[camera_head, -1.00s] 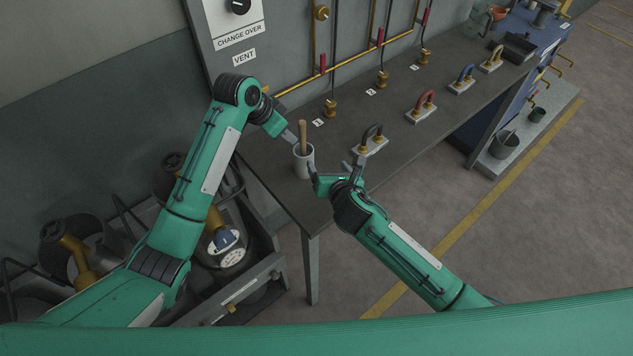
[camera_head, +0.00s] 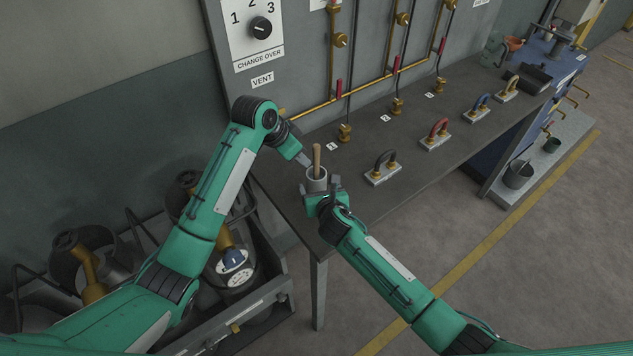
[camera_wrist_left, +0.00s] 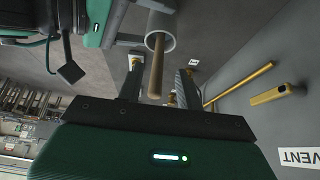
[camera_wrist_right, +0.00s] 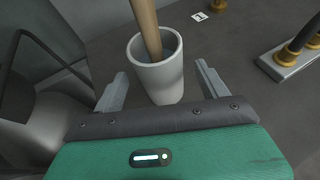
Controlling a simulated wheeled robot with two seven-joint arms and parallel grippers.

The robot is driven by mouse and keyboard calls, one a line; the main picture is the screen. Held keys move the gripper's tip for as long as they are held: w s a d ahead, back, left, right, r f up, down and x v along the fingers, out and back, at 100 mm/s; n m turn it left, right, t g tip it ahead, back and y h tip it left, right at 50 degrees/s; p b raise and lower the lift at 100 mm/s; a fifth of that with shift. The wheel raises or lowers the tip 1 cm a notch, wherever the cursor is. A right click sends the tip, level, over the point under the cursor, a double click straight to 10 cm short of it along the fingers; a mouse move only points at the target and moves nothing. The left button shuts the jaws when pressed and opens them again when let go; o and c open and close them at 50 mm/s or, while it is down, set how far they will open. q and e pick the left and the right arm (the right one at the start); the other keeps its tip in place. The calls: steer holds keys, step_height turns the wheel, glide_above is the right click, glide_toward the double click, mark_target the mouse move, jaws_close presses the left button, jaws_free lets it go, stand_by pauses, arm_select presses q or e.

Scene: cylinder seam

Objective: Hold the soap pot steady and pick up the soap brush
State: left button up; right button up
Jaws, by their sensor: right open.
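The soap pot (camera_head: 316,184) is a pale grey cup standing upright near the bench's front left corner. The soap brush (camera_head: 317,157) stands in it, its wooden handle sticking up and its lower end hidden. My right gripper (camera_head: 321,188) is open at the pot's near side. In the right wrist view the pot (camera_wrist_right: 157,82) lies between the spread fingers (camera_wrist_right: 160,85), with gaps visible on both sides. My left gripper (camera_head: 304,159) is just left of the handle. In the left wrist view its fingers (camera_wrist_left: 159,80) are apart and the handle (camera_wrist_left: 157,68) appears between them; contact cannot be told.
Padlock-like handles on plates, dark (camera_head: 383,166), red (camera_head: 437,133) and blue (camera_head: 479,106), stand along the bench (camera_head: 345,205) to the right. Brass valves and pipes (camera_head: 344,131) line the wall behind.

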mark_target(319, 187)
steer(key=shift+x, duration=1.8)
